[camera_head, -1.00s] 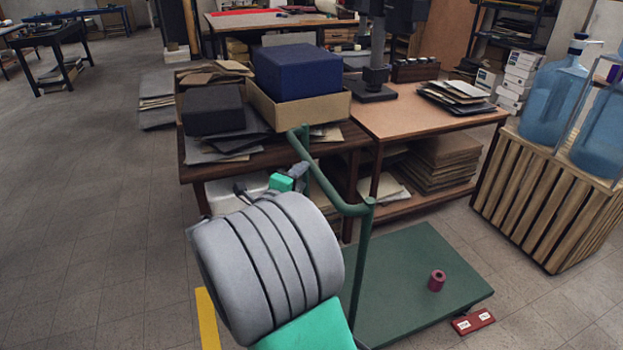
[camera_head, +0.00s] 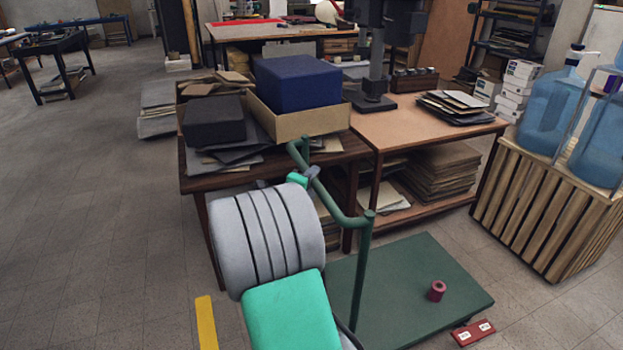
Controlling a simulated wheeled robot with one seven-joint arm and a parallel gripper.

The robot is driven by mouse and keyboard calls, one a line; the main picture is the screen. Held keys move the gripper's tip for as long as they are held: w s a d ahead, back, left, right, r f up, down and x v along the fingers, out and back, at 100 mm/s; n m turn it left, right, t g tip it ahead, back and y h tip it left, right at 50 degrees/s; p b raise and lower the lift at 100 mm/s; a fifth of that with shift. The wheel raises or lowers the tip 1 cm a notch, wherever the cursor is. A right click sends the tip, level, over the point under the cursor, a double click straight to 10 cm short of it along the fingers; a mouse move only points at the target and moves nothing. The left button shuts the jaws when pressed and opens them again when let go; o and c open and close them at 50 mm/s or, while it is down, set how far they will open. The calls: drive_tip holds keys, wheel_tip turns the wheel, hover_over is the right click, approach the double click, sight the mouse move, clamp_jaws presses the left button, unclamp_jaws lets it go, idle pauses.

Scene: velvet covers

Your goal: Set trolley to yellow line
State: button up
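The trolley is a green flat platform (camera_head: 405,285) with a green tube handle (camera_head: 330,200) rising at its left side. A small dark red roll (camera_head: 436,290) stands on the platform. The yellow line (camera_head: 206,322) is a short strip on the floor, left of the trolley and apart from it. My grey and green arm covers the front middle of the view. My gripper (camera_head: 306,178) shows only as a small dark part beyond the arm, at the handle's upper bar. I cannot tell whether its fingers are closed around the bar.
A dark wooden table (camera_head: 190,165) with a blue box (camera_head: 297,82) stands close behind the handle. A slatted wooden crate (camera_head: 545,205) with water bottles stands to the right. A red block (camera_head: 473,332) lies by the platform's front right edge.

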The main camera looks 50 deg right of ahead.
clamp_jaws()
idle(1.0)
